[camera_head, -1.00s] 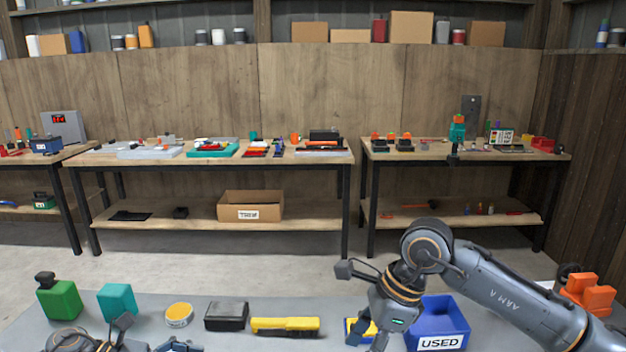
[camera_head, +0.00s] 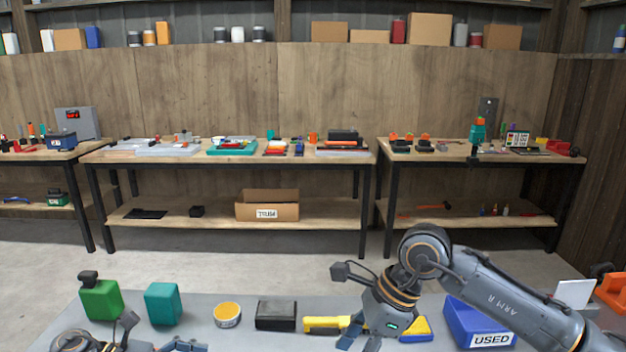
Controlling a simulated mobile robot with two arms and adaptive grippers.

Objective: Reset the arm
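My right arm comes in from the right over the front grey surface, with its wrist bent down. My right gripper (camera_head: 362,338) points down in front of the yellow-and-black tool (camera_head: 322,325), and its fingertips run to the bottom edge, so I cannot tell whether it is open or shut. My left gripper (camera_head: 150,346) shows only in part at the bottom left, below the teal block. Its fingers are mostly cut off by the frame.
On the front surface (camera_head: 240,343) stand a green canister (camera_head: 100,300), a teal block (camera_head: 163,304), a yellow-lidded tin (camera_head: 227,315), a black box (camera_head: 276,316), a yellow-and-blue piece (camera_head: 415,330) and a blue USED bin (camera_head: 478,322). Workbenches (camera_head: 245,155) line the back wall beyond open floor.

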